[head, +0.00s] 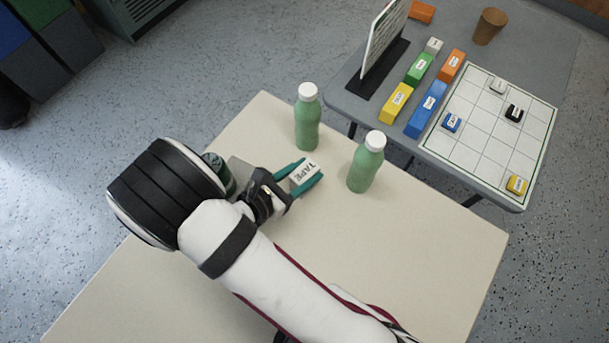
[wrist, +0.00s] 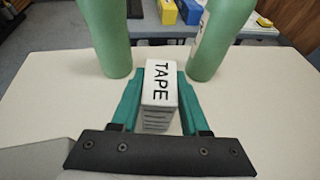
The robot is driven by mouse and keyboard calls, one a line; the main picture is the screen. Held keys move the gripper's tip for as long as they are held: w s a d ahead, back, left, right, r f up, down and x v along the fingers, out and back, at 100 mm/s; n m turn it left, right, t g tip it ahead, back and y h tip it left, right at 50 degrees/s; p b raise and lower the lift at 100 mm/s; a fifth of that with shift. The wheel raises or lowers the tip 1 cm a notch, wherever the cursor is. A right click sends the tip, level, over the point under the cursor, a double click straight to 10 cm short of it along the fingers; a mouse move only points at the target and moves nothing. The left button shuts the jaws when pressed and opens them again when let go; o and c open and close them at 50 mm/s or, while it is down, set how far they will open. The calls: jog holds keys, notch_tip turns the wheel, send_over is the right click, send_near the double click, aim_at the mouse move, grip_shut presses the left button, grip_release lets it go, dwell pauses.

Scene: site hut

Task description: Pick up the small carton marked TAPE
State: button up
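The small white carton marked TAPE (head: 304,172) is on or just above the cream table; I cannot tell whether it touches the top. The carton also shows in the middle of the wrist view (wrist: 161,83), its lettered face up. My gripper (head: 300,178) has its two teal fingers around the carton, one along each side. In the wrist view my gripper (wrist: 160,95) shows the fingers very close to the carton's sides, and I cannot tell whether they press on it.
Two green bottles with white caps stand just beyond the carton, one at the left (head: 307,118) and one at the right (head: 366,163). A grey table (head: 548,80) behind holds coloured boxes, a gridded board (head: 480,132), a sign and a brown cup (head: 489,26). The cream table's right side (head: 440,240) is clear.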

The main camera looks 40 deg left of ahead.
grip_shut()
